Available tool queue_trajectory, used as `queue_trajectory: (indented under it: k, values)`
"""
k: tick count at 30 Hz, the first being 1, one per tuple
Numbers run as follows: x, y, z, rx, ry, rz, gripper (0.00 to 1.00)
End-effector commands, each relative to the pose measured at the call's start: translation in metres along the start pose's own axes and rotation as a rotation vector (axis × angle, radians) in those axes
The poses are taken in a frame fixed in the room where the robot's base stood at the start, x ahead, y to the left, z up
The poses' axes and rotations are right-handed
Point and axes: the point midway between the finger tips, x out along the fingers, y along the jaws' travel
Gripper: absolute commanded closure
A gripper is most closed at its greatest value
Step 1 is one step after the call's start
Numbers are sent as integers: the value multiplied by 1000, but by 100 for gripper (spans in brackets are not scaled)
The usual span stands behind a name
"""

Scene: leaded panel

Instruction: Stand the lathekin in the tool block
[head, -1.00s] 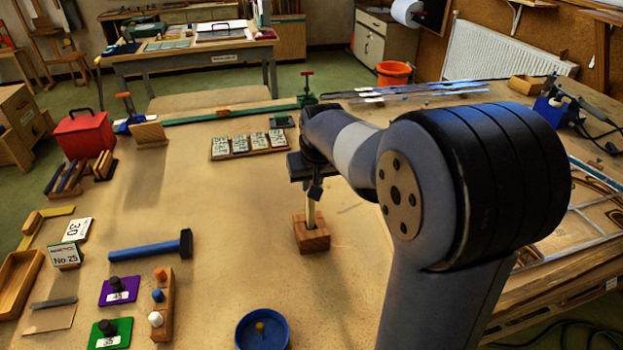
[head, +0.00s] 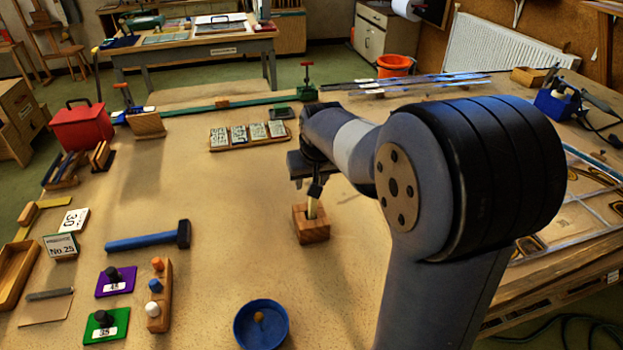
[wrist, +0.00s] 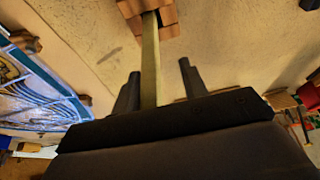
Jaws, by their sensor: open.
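The lathekin (head: 312,208), a slim pale strip, stands with its lower end in the opening of the wooden tool block (head: 312,230). It looks close to upright. My gripper (head: 315,188) is just above the block, around the lathekin's upper part. In the wrist view, the lathekin (wrist: 150,60) runs from the block (wrist: 168,14) down between my two open fingers (wrist: 158,82). It lies closer to the left finger, with a clear gap to the right one. Its upper end is hidden by my gripper.
A blue-handled hammer (head: 148,241) lies left of the block. A blue bowl (head: 261,325) stands in front. A rack of small tiles (head: 249,136) lies behind. The leaded panel (head: 575,215) is at the right. The bench directly around the block is clear.

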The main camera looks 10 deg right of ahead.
Motion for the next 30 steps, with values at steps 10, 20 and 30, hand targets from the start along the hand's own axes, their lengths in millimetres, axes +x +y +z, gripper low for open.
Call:
queue_trajectory:
  k: [10,20,30]
  values:
    - [-14,0,-1,0,4,0,59]
    - [-78,0,0,0,5,0,59]
    - [-108,0,0,0,0,0,59]
